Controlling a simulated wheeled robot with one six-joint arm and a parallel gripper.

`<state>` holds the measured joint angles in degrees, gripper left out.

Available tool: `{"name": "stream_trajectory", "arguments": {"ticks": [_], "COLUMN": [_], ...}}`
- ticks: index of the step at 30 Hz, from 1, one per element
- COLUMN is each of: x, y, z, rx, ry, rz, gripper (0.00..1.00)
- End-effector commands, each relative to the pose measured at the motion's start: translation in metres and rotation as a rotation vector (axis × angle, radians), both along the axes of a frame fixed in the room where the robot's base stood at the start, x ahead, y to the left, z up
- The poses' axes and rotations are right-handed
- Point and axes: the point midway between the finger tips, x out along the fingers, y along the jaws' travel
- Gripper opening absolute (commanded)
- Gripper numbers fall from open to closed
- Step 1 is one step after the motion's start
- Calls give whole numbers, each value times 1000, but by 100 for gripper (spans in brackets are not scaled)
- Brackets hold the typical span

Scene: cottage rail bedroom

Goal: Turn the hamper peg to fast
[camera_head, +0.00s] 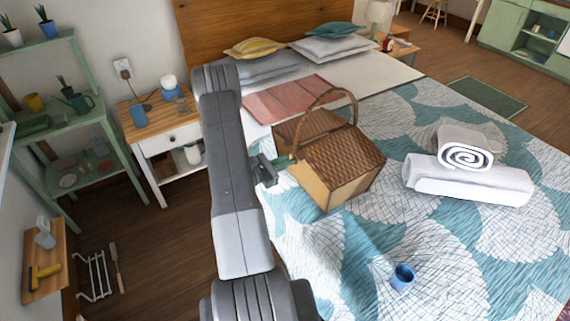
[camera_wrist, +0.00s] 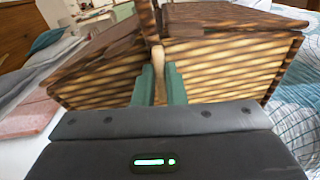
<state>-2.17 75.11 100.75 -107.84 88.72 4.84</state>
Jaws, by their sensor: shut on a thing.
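The wicker hamper (camera_head: 340,172) stands on the bed with its two brown lids and a tall arched handle. In the wrist view the hamper (camera_wrist: 225,65) fills the middle, its lids meeting near the centre. The wooden peg (camera_wrist: 159,58) stands between my green fingertips, its lower part between them. My gripper (camera_wrist: 159,85) is shut on the peg at the hamper's side. In the head view my gripper (camera_head: 284,163) reaches the hamper's left side, and the peg cannot be made out there. Whether the peg sits at fast cannot be told.
Rolled white towels (camera_head: 470,180) lie right of the hamper on the bed. A blue cup (camera_head: 403,276) stands on the patterned cover in front. A folded pink cloth (camera_head: 285,99) lies behind the hamper. A bedside table (camera_head: 158,122) stands left of my arm.

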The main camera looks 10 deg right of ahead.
Motion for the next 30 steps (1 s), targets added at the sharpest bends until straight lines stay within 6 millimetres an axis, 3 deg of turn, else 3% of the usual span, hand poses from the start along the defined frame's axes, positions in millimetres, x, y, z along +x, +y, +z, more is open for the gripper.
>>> {"name": "stream_trajectory", "arguments": {"ticks": [7, 18, 19, 22, 30], "x": [1, 1, 1, 1, 1], "y": [0, 0, 1, 1, 1], "z": [-2, 0, 0, 0, 0], "rx": [-50, -59, -59, -58, -58], "ry": [138, 161, 161, 160, 159], "rz": [0, 0, 0, 0, 0], "gripper": [0, 0, 15, 33, 33]}}
